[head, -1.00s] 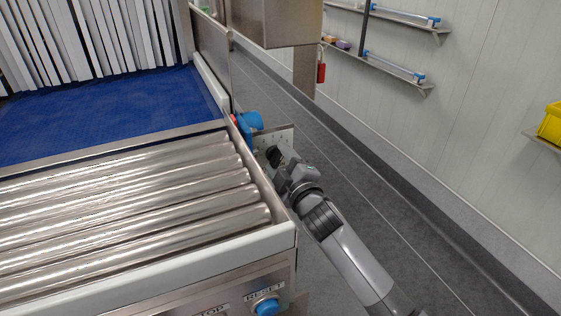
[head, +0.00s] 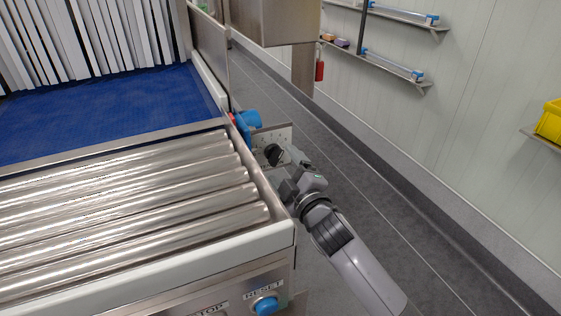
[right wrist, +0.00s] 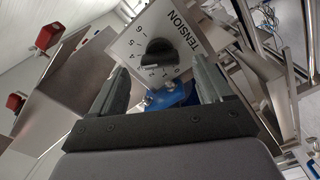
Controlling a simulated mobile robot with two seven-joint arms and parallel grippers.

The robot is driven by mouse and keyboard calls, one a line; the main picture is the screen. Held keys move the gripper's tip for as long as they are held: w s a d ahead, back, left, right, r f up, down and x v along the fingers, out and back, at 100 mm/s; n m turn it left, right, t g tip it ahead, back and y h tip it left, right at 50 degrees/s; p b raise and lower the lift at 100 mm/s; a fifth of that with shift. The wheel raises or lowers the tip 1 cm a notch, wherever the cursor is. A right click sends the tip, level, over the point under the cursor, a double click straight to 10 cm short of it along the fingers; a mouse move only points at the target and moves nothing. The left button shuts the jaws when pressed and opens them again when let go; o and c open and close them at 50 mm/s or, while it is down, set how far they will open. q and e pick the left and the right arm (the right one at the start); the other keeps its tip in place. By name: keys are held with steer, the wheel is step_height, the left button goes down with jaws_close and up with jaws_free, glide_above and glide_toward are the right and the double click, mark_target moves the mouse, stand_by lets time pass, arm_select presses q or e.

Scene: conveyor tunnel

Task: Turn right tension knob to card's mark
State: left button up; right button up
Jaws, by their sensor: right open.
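The right tension knob (right wrist: 158,52) is black and sits on a pale plate (right wrist: 185,38) lettered TENSION with numbers around it. It shows in the right wrist view, ahead of and between my open right fingers (right wrist: 159,70); I see no contact with it. Its exact pointer setting is too small to read. In the head view my right gripper (head: 281,158) is beside the conveyor's right side, by the same plate (head: 283,133). I cannot make out the card with the mark in either view. My left gripper is not in view.
The roller conveyor (head: 130,215) with a blue belt (head: 120,105) lies to the left. A blue fitting (head: 248,120) is close by the plate. A blue RESET button (head: 266,306) is on the front panel. Open grey floor (head: 400,215) is to the right.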

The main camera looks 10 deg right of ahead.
steer(key=shift+s+d, duration=0.2)
steer(key=shift+s, duration=0.75)
steer(key=shift+s+d, duration=0.15)
steer(key=shift+s, duration=0.75)
